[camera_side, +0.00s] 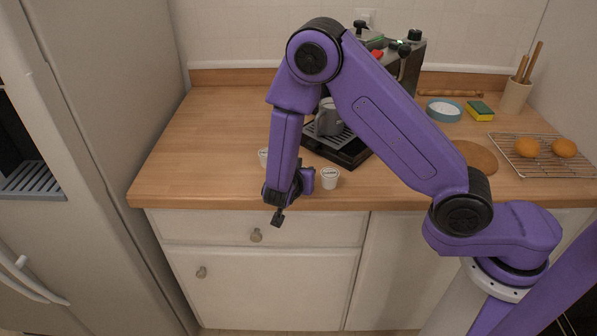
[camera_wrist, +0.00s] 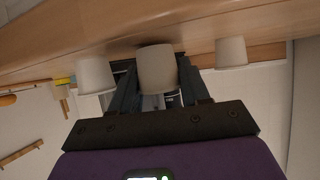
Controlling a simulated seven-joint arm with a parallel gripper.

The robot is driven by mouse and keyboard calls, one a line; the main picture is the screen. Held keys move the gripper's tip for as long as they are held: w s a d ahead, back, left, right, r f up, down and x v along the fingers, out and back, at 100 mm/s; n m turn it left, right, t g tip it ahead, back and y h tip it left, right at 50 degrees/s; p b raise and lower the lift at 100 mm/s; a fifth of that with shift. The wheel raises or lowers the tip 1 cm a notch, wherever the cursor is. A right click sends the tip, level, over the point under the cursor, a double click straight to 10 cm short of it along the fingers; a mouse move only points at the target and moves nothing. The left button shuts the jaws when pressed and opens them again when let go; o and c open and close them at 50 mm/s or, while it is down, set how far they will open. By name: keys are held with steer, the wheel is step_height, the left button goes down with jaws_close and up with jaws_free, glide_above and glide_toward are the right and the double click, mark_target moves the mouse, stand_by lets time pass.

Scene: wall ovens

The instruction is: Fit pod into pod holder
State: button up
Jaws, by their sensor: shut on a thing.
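In the wrist view, my gripper (camera_wrist: 156,88) is shut on a white cup-shaped pod (camera_wrist: 157,68), with one finger on each side. The countertop appears at the top of this view. In the side view, my gripper (camera_side: 305,181) is low at the counter's front edge, and the held pod is hidden there. A second pod (camera_side: 330,178) stands just right of the gripper. A third pod (camera_side: 263,157) is partly hidden behind my arm. The two loose pods also flank the held one in the wrist view. I cannot make out the pod holder; the coffee machine (camera_side: 414,62) is largely behind my arm.
A grey mug (camera_side: 328,118) stands on the machine's black base (camera_side: 349,153), behind my gripper. The wooden counter (camera_side: 190,150) is clear at left. At right are a cooling rack (camera_side: 548,170) with two orange round items, a blue-rimmed bowl (camera_side: 444,109) and a sponge (camera_side: 479,110).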

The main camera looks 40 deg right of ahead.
steer(key=shift+f, duration=0.2)
steer(key=o, duration=1)
